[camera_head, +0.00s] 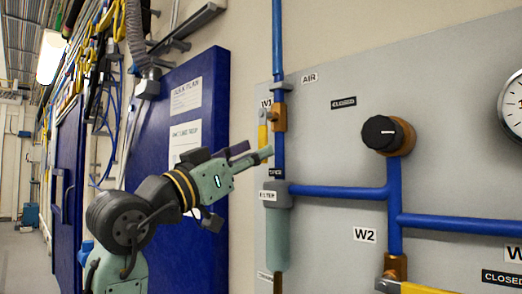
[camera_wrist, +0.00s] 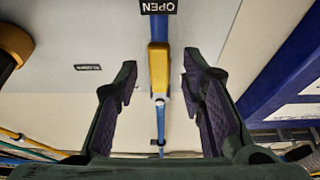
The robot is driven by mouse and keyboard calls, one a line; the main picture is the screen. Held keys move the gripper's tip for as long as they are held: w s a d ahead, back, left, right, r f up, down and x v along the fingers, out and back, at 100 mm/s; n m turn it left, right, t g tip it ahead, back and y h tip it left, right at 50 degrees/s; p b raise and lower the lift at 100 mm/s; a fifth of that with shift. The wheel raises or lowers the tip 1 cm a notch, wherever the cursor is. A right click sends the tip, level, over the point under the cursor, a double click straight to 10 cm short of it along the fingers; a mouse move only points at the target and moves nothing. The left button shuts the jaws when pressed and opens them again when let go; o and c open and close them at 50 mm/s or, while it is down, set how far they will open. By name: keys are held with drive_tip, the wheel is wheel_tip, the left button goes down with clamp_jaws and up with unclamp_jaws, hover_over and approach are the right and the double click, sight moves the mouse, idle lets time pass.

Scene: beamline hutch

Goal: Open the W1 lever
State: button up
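The W1 lever is a yellow handle (camera_head: 262,136) on a brass valve body (camera_head: 279,117) on the upright blue pipe, below the W1 label (camera_head: 266,103). It hangs down roughly along the pipe. In the wrist view the yellow lever (camera_wrist: 158,68) appears between my fingers, with the OPEN label (camera_wrist: 158,6) at the top, upside down. My gripper (camera_head: 262,153) reaches the lever's lower part from the left. In the wrist view my gripper (camera_wrist: 158,75) is open, with a gap on both sides of the lever. Whether the fingertips reach its depth is unclear.
The grey panel (camera_head: 330,150) carries blue pipes, a black knob (camera_head: 382,133), a gauge (camera_head: 513,105) and a filter cylinder (camera_head: 278,240) below my gripper. The W2 valve's yellow lever (camera_head: 430,288) is low right. A blue cabinet (camera_head: 205,100) stands behind my arm.

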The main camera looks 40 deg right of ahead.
drive_tip(key=v, duration=0.8)
drive_tip(key=shift+a, duration=0.25)
drive_tip(key=shift+f, duration=0.15)
